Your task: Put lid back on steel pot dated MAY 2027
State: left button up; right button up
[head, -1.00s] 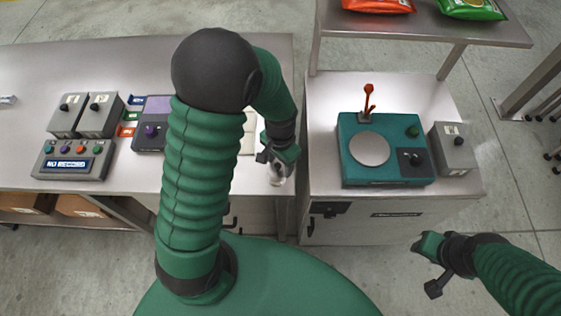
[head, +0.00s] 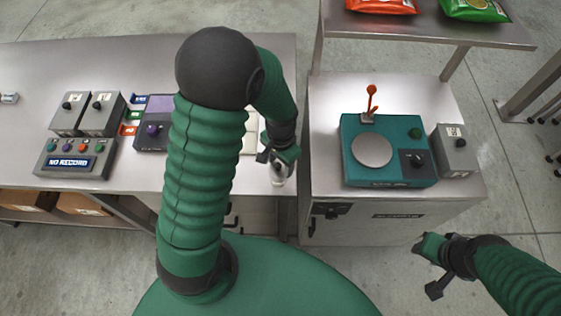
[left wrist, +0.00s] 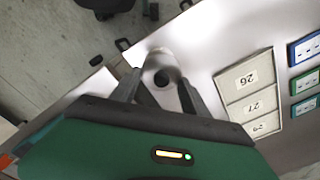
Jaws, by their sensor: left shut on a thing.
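My left gripper (head: 279,168) is low over the right end of the long steel table. In the left wrist view, its fingers (left wrist: 160,92) are shut around a small steel pot (left wrist: 160,62), a shiny cylinder with a dark round opening. In the head view only a little of the pot (head: 278,181) shows below the gripper. No date can be read on it. I cannot make out a separate lid. My right gripper (head: 424,248) is empty in front of the right cabinet, above the floor; its finger opening is unclear.
A grey console (head: 75,160) reads NO RECORD. The teal weigher (head: 389,130) with a round plate stands on the right cabinet (head: 325,165). A gap separates table and cabinet.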

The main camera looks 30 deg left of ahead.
dwell(0.4)
pick_arm(q)
jog(key=o, duration=1.9)
notch_tip(320, 180, up, 7)
jog(key=p, duration=0.6)
jog(key=shift+r+p, duration=0.1)
jog(key=shift+p, duration=0.3)
grip_shut()
